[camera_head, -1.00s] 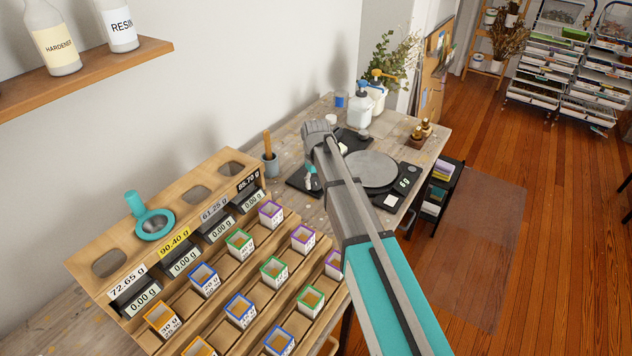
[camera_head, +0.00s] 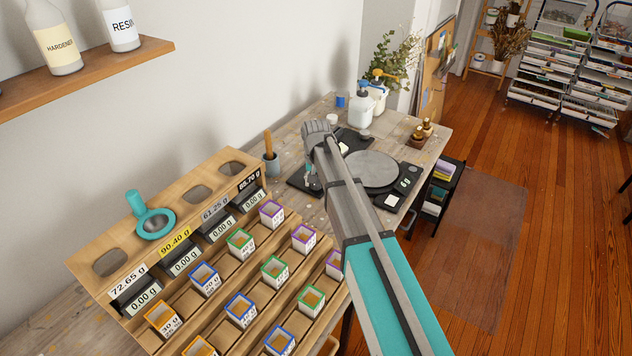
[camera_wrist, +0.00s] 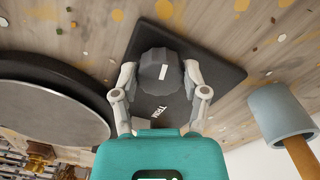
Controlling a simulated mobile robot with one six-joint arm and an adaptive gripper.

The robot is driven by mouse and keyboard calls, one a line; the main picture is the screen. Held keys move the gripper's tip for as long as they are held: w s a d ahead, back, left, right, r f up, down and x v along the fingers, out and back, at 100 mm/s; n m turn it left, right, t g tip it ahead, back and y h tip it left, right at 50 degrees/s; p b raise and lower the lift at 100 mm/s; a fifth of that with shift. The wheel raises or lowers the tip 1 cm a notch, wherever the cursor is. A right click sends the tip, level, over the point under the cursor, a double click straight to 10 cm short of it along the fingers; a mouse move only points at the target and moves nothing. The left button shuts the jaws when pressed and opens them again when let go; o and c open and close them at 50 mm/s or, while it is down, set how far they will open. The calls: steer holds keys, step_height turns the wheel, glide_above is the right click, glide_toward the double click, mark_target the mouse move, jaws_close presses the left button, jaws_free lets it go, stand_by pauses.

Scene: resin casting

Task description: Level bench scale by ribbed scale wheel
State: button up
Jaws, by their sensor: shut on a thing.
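The bench scale (camera_head: 412,170) is a dark base with a round grey pan (camera_head: 372,168) on the worktable, right of my arm. In the wrist view the pan's edge (camera_wrist: 50,115) fills the left side. The ribbed scale wheel (camera_wrist: 158,66) is a dark faceted knob with a white mark on top, standing on a black plate (camera_wrist: 220,76) lettered "TRIM". My gripper (camera_wrist: 160,74) is shut on the wheel, one finger on each side. In the head view my gripper (camera_head: 310,178) is small and the wheel cannot be made out.
A grey-blue cup (camera_wrist: 277,112) with a wooden handle stands close to the black plate; the head view shows it too (camera_head: 271,164). A wooden rack (camera_head: 200,200) with several small boxes is in front. White bottles (camera_head: 361,108) stand behind the scale.

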steer(key=o, duration=1.1)
steer(key=shift+o, duration=0.2)
steer(key=shift+n, duration=0.4)
